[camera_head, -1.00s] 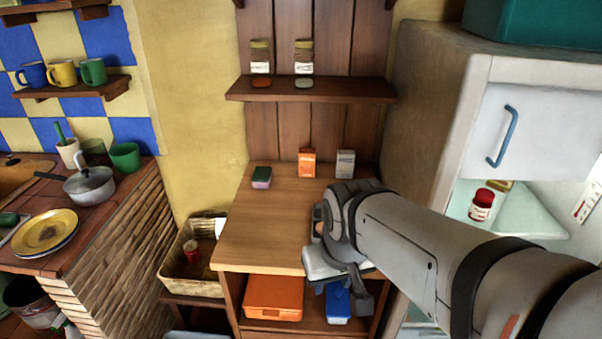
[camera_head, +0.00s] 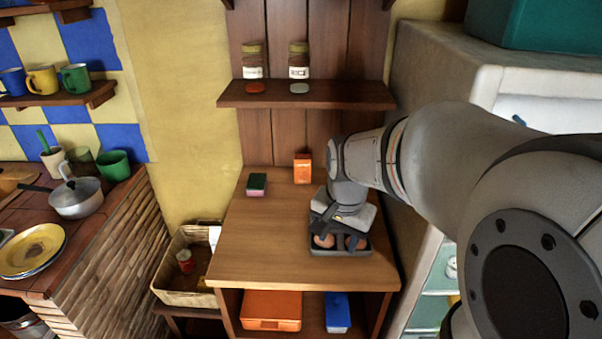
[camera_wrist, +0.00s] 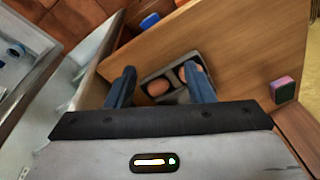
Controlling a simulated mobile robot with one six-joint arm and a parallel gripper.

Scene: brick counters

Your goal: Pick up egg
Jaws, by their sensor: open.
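A dark grey egg tray (camera_head: 342,252) sits on the wooden counter. In the wrist view an egg (camera_wrist: 158,88) shows between my fingers, and a second egg (camera_wrist: 183,74) is partly covered by the right finger. The tray's rim also shows there (camera_wrist: 175,65). My gripper (camera_wrist: 160,72) is open and empty, pointing down at the tray with a finger on each side. I cannot tell whether the fingers touch the eggs.
An orange carton (camera_head: 302,168) and a green-and-pink sponge (camera_head: 257,184) stand farther back on the wooden counter (camera_head: 250,245). The counter's left part is clear. An orange box (camera_head: 271,310) and a blue box (camera_head: 337,312) lie on the shelf below. A fridge stands at the right.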

